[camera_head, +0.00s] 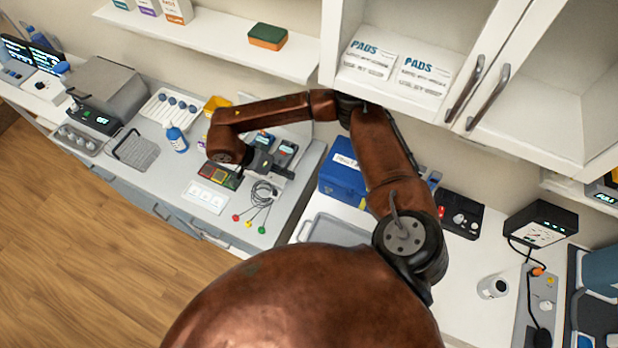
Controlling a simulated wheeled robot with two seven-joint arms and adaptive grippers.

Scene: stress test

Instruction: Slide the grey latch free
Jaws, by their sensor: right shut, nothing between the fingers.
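My right arm reaches up past the wall cabinet and bends back to the left. My right gripper (286,172) is shut and empty, over the grey-topped bench at the left. It is near small dark devices and a bundle of grey cable, and I cannot tell whether it touches them. A blue case (342,183) with a white label stands on the white counter, partly hidden behind my arm. I cannot make out the grey latch for certain. My left gripper is not in view.
The white wall cabinet (467,118) with dark handles hangs close to my arm. A blue bottle (177,138), a wire basket (134,149) and a white tray (170,106) stand on the left bench. A black box (541,223) with cables is at right. A grey tray (335,230) lies below the blue case.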

